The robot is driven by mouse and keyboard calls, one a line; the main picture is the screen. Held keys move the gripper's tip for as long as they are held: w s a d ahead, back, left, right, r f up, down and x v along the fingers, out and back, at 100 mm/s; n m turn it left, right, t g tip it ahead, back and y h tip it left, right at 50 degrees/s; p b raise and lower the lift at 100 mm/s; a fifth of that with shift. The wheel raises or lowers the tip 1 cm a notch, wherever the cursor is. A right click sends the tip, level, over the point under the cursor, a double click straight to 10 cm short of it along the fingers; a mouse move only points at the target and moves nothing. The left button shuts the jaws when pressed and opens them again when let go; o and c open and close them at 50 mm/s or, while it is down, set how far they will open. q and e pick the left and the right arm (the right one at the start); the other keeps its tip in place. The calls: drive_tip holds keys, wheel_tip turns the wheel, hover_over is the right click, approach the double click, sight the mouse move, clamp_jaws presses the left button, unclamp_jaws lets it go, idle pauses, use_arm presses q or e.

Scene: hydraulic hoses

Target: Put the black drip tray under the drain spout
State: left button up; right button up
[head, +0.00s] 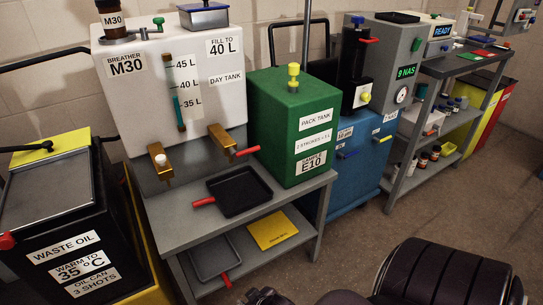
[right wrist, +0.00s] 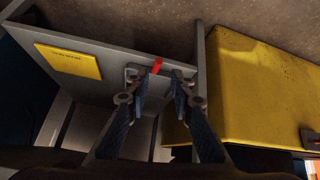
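The black drip tray (head: 243,195) with a red handle pointing left lies flat on the upper grey shelf, in front of the day tank (head: 150,80). Two brass spouts stick out of the tank: the left spout (head: 160,165) has a white knob, the right spout (head: 222,138) a red lever. The black tray is below and in front of the right spout. My right gripper (head: 266,296) shows partly at the bottom edge of the head view. In the right wrist view my right gripper (right wrist: 157,80) is open and empty, facing a red handle (right wrist: 157,66) on the lower shelf. My left gripper is out of view.
A grey tray (head: 212,258) with a red handle and a yellow card (head: 271,230) lie on the lower shelf. A waste oil bin (head: 70,240) stands left, a green pack tank (head: 290,115) right of the day tank. Bare floor (head: 400,220) lies to the right.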

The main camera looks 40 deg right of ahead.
drive_tip(key=s+a+f+n+g, duration=0.1)
drive_tip(key=s+a+f+g, duration=0.1)
drive_tip(key=s+f, duration=0.5)
drive_tip(key=s+a+f+n+g+y, duration=0.1)
drive_tip(key=s+a+f+g, duration=0.2)
drive_tip(key=s+f, duration=0.5)
drive_tip(key=shift+s+a, duration=0.55)
drive_tip(key=shift+s, duration=0.6)
